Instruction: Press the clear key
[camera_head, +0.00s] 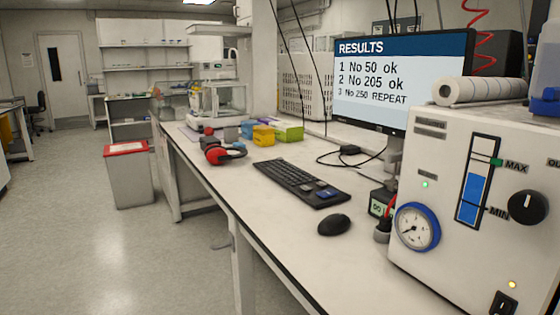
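A black keyboard (290,180) lies on the white bench, running from back left to front right. Near its front right end are a blue key (327,194) and a grey key area beside it; any lettering on the keys is too small to read. A monitor (398,80) behind it shows "RESULTS" with lines "1 No 50 ok", "2 No 205 ok" and "3 No 250 REPEAT". Neither of my grippers shows in the head view.
A black mouse (334,224) lies in front of the keyboard. A white reactor unit (450,200) with a gauge (417,227) and a black knob (528,207) stands at the right.

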